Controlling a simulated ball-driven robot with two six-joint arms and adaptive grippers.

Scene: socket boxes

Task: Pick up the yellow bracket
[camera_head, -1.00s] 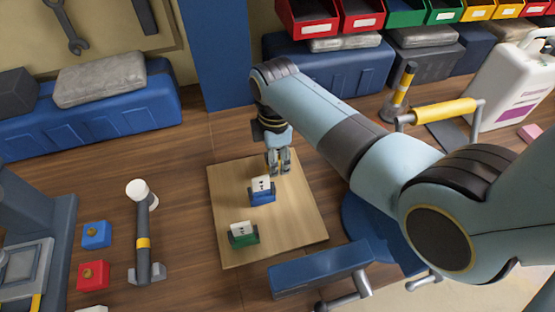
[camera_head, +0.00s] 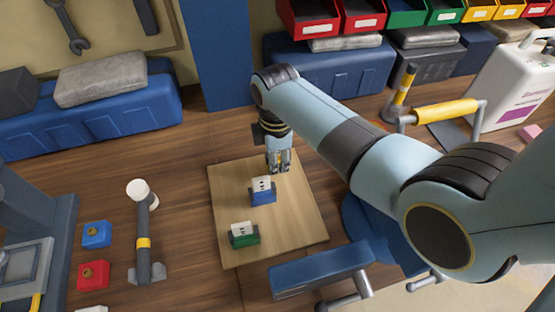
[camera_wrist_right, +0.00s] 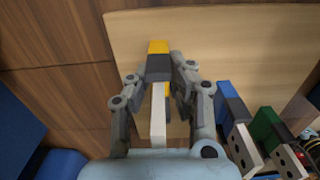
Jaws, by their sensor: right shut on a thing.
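The yellow bracket (camera_wrist_right: 158,47) has a yellow end, a dark grey band and a white part. My right gripper (camera_wrist_right: 160,74) is shut on it, with one finger on each side. In the head view my right gripper (camera_head: 278,163) points down at the far edge of the wooden board (camera_head: 290,235), and its fingers hide the bracket there. I cannot tell whether the bracket touches the board. My left gripper is not in view.
A blue box with a white socket face (camera_head: 262,191) and a green one (camera_head: 243,235) stand on the board nearby. A hammer-like tool (camera_head: 143,235), a blue block (camera_head: 96,235) and a red block (camera_head: 93,275) lie left. A blue case (camera_head: 330,72) stands behind.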

